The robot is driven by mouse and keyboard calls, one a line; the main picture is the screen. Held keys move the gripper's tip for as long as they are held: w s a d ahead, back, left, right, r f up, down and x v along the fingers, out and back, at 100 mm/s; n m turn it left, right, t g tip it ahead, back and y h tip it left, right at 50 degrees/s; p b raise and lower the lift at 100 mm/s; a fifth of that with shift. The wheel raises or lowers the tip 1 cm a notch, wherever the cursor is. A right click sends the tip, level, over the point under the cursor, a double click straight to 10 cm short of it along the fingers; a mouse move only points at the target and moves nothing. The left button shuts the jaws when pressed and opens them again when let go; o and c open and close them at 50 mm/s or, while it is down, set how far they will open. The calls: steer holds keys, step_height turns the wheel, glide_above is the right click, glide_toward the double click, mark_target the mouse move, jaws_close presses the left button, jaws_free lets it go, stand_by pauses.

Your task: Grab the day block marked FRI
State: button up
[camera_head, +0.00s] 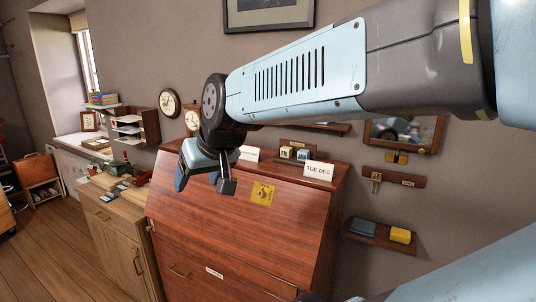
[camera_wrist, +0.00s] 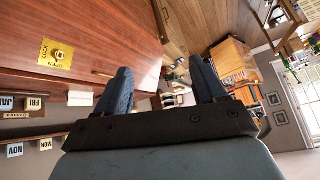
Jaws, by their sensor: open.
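The day block marked FRI (camera_wrist: 35,103) is a small cream cube at the left of the wrist view, beside a bluish block marked JAN (camera_wrist: 8,103). In the head view they appear to be the cream block (camera_head: 286,152) and the bluish block (camera_head: 303,154), in a wooden holder on top of the reddish bureau (camera_head: 220,235). My gripper (camera_head: 205,182) is open and empty in front of the bureau, left of and apart from the blocks. Its two dark fingers (camera_wrist: 160,70) stand wide apart in the wrist view.
A white TUE DEC card (camera_head: 319,171) stands right of the blocks; another card (camera_head: 249,154) stands left. Blocks marked MON (camera_wrist: 45,144) and NOV (camera_wrist: 14,150) sit on another shelf. A brass lock plate (camera_head: 262,194) is on the bureau front. My arm hides part of the wall.

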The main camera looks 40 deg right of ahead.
steer(key=w+d+r+m+t, duration=0.2)
steer(key=w+d+t, duration=0.1)
steer(key=w, duration=0.8)
steer(key=m+g+h, duration=0.5)
steer(key=m+h, duration=0.6)
steer(key=h, duration=0.3)
glide_toward(285, 148)
steer(key=x, duration=0.4)
steer(key=shift+w+f, duration=0.1)
steer(key=shift+f, duration=0.15)
steer(key=shift+x, duration=2.65)
steer(key=shift+d+r, duration=0.1)
steer(key=c, duration=1.1)
